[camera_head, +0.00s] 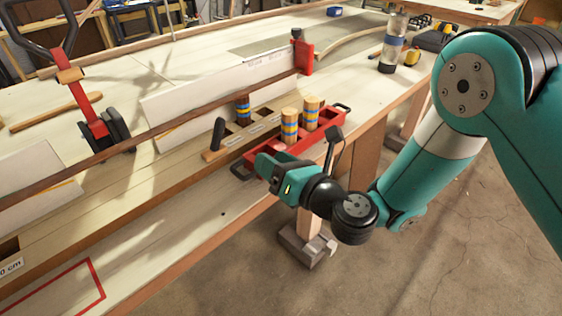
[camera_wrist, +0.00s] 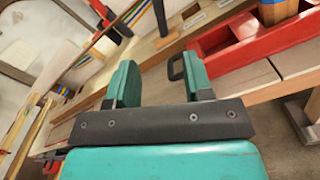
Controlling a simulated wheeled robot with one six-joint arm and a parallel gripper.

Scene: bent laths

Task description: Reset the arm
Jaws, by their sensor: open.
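My gripper (camera_head: 268,168) is teal with dark parts and is at the front edge of the long workbench, close to the red tray. In the wrist view my gripper (camera_wrist: 158,82) shows its two teal fingers spread apart with nothing between them. The rest of my teal arm reaches in from the right of the head view. A long dark lath (camera_head: 170,122) runs across the bench behind the gripper, with its far end at a red clamp (camera_head: 303,58).
The red tray (camera_head: 262,157) holds wooden cylinders (camera_head: 289,127) with blue and yellow bands; it also shows in the wrist view (camera_wrist: 235,58). Behind it lies a slotted wooden block (camera_head: 228,139). A red-and-black clamp (camera_head: 95,125) stands at left. Open floor (camera_head: 420,260) lies in front of the bench.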

